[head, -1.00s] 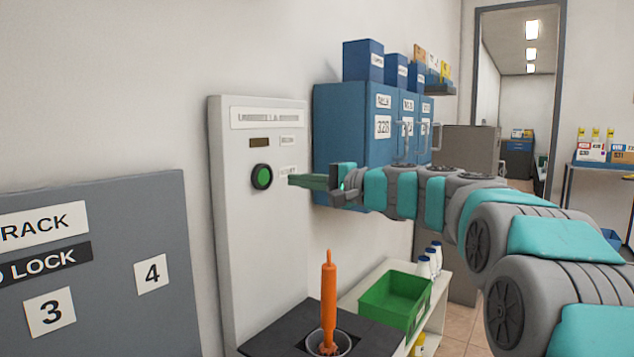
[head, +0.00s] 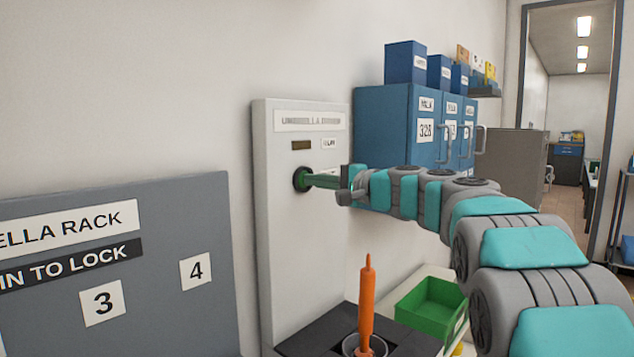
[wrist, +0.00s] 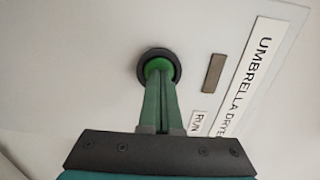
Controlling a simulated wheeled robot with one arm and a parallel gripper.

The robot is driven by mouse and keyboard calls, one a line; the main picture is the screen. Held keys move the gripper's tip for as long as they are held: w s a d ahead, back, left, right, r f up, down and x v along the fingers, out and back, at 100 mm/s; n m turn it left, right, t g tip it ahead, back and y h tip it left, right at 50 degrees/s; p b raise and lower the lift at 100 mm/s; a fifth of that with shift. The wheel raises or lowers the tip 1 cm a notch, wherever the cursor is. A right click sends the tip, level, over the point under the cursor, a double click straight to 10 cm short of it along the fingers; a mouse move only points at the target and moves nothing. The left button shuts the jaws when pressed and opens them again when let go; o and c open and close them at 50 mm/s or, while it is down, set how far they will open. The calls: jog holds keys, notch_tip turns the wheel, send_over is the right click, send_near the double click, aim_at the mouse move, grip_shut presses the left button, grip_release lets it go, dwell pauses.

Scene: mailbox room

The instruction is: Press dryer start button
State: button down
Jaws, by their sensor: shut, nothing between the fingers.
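The umbrella dryer (head: 300,235) is a tall white panel on the wall with a title label at its top. Its round green start button with a black ring (head: 297,180) is largely hidden behind my gripper's tip in the head view. The green button also shows in the wrist view (wrist: 158,64). My gripper (head: 311,180) has long green fingers, shut together and empty. The fingertips are at the button and overlap its lower part in the wrist view (wrist: 160,76). They look to be touching it, but I cannot tell how far it is pushed in.
An orange umbrella (head: 366,305) stands upright in the dryer's dark base (head: 310,345). A grey umbrella rack panel (head: 150,270) is at the left. Blue cabinets (head: 400,110) and a green bin (head: 428,305) are at the right, near my arm.

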jog(key=shift+w+a+r, duration=0.1)
jog(key=shift+w+a, duration=0.25)
jog(key=shift+a, duration=0.15)
jog(key=b+v, duration=0.1)
jog(key=v, duration=1.3)
jog(key=shift+d, duration=0.2)
